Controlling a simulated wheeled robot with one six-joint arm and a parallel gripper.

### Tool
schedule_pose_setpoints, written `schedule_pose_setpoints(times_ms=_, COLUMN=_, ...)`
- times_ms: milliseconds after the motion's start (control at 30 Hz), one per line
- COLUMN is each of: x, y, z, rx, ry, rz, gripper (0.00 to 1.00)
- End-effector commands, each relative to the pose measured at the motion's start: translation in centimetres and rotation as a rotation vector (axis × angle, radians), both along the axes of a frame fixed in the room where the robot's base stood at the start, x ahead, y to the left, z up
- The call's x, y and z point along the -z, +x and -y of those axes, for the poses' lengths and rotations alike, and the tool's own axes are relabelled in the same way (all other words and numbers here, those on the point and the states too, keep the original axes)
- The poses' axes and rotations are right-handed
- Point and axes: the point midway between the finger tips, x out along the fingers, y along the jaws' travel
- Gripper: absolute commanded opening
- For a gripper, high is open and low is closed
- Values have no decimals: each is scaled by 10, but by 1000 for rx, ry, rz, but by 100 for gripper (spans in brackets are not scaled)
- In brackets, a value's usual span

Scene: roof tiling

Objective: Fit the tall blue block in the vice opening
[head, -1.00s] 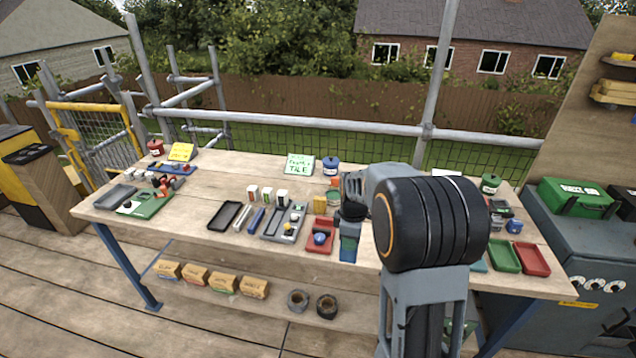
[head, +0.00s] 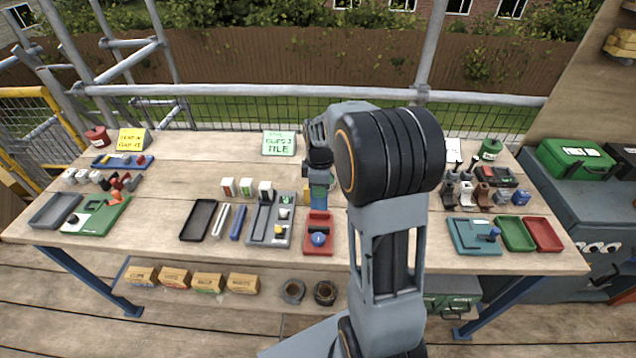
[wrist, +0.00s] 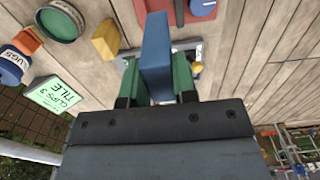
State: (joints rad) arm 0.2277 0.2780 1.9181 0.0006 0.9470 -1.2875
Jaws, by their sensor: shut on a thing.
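The tall blue block (wrist: 156,55) is gripped between the green fingers of my gripper (wrist: 158,82) in the wrist view. In the head view the block (head: 318,198) hangs below my gripper (head: 318,178), just behind the red fixture with a blue knob (head: 319,243). A grey fixture (head: 257,238) with small knobs stands to its left; part of it shows behind the block in the wrist view. A teal fixture with a blue knob (head: 465,232) is further right. I cannot tell which fixture is the vice, and no opening is clear. Whether the block touches anything is unclear.
A black tray (head: 198,219) and slim white and blue bars lie left of the grey fixture. Small white blocks (head: 245,187) stand behind it. A yellow block (wrist: 106,40) and green dish (wrist: 60,22) are near my gripper. Green and red trays (head: 540,235) are far right.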

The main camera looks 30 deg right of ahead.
Motion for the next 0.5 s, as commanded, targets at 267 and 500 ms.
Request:
schedule_pose_setpoints(times_ms=267, x=15, y=0, z=0, rx=0, ry=0, rz=0, gripper=3)
schedule_pose_setpoints(times_ms=500, x=34, y=0, z=1, rx=2, ry=0, rz=-1, gripper=3)
